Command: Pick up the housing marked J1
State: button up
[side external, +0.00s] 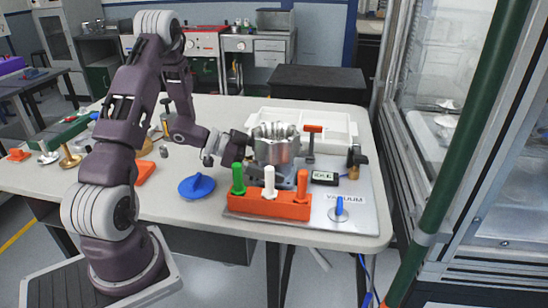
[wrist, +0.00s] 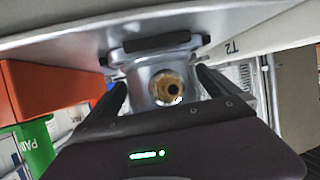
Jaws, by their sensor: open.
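A silver metal housing (side external: 275,150) with a scalloped open top stands upright on a grey base on the right of the table. No J1 mark is readable on it. My gripper (side external: 247,156) reaches in level from the left, close beside the housing's lower part. In the wrist view my gripper (wrist: 160,78) is open, its two black fingers on either side of a silver metal body (wrist: 143,83) with a brass fitting (wrist: 168,88). I cannot tell whether the fingers touch it, or whether this body is the housing or its base.
An orange block (side external: 268,204) with green, white and orange handles stands just in front of the gripper. A blue disc (side external: 197,187) and a "VACUUM" plate (side external: 345,214) are nearby.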

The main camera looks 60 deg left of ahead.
jog(key=c, duration=2)
jog(key=shift+r, duration=0.15)
